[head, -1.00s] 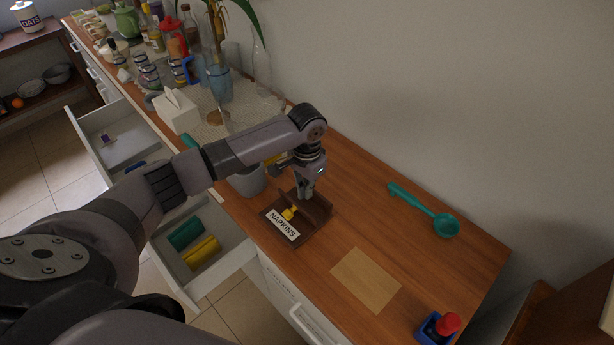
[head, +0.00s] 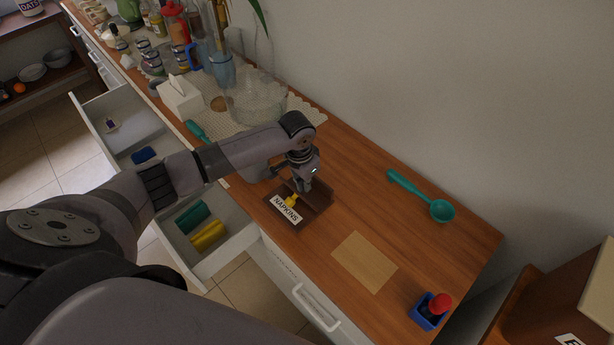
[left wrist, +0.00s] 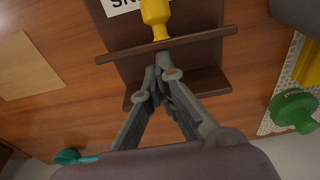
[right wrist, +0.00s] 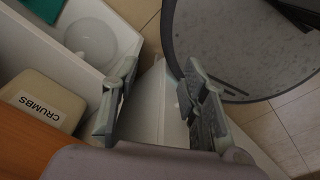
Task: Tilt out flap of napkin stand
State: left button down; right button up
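The brown napkin stand (head: 316,207) sits on the wooden counter, with a white NAPKINS label (head: 285,209) on its front. A yellow knob (head: 291,200) is on the thin brown flap (left wrist: 190,43), which shows edge-on in the left wrist view, with the knob (left wrist: 156,18) on its far side. My left gripper (head: 306,187) is down at the stand, behind the flap. In the left wrist view its fingertips (left wrist: 161,70) are together, close to the flap's near side; whether they touch it I cannot tell. My right gripper (right wrist: 155,90) is open and empty, away from the stand.
A tan mat (head: 364,261), a teal ladle (head: 440,210) and a blue holder with a red-topped item (head: 430,311) lie right of the stand. A tissue box (head: 181,98) and glass vase are behind left. Open drawers jut out at left. A CRUMBS container (right wrist: 40,102) is near my right gripper.

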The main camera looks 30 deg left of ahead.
pick_arm(q)
jog(key=shift+s+a+f, duration=0.1)
jog(key=shift+s+f, duration=0.2)
